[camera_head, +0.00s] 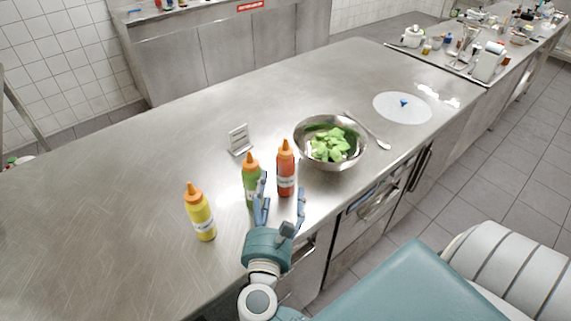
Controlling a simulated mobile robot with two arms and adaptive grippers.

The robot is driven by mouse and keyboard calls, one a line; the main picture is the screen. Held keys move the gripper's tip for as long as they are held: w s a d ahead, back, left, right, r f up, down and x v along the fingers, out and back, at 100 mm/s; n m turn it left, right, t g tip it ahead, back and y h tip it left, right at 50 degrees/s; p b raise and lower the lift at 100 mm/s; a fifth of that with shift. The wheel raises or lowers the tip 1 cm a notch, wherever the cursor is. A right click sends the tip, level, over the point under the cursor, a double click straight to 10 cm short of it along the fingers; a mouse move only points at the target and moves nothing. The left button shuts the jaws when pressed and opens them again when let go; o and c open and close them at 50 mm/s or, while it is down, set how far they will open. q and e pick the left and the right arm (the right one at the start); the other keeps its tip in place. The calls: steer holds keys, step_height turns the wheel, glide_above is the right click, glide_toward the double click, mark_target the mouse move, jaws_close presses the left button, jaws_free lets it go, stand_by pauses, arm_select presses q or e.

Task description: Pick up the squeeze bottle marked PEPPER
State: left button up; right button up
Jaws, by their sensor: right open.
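Three squeeze bottles with orange caps stand upright on the steel counter (120,195): a yellow one (199,213), a green one (250,178) and a red one (286,165). Each carries a white label, but the lettering is too small to read, so I cannot tell which says PEPPER. My right gripper (281,192) is open, its fingers pointing away from me. In the picture, the lower part of the red bottle shows between the fingers; I cannot tell whether they touch it. The left finger partly hides the green bottle. My left gripper is not in view.
A metal bowl of green leaves (312,155) stands right of the red bottle, with a spoon (368,132) beside it. A small sign (239,139) stands behind the bottles. A white round board (390,112) lies farther back. The counter's left side is clear.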

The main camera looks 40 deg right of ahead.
mark_target(280, 177)
steer(key=x, duration=0.2)
steer(key=shift+w+d+p, duration=0.25)
steer(key=shift+w+p, duration=0.05)
steer(key=shift+p, duration=0.05)
steer(key=p+x, duration=0.1)
steer(key=x, duration=0.3)
steer(key=shift+w+d+r+p, duration=0.1)
steer(key=shift+w+d+p, duration=0.1)
steer(key=shift+p, duration=0.15)
steer(key=shift+w+d, duration=0.2)
steer(key=shift+w, duration=0.05)
steer(key=shift+w+f, duration=0.1)
steer(key=shift+f, duration=0.15)
steer(key=shift+c, duration=0.3)
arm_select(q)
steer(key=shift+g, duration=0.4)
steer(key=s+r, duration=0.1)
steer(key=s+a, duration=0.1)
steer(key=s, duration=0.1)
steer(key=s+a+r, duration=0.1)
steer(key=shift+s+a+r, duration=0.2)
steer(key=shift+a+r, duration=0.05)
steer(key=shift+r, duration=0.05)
arm_select(e)
steer(key=shift+r, duration=0.15)
steer(key=c, duration=0.8)
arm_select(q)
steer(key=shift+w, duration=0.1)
arm_select(e)
steer(key=shift+c, duration=0.2)
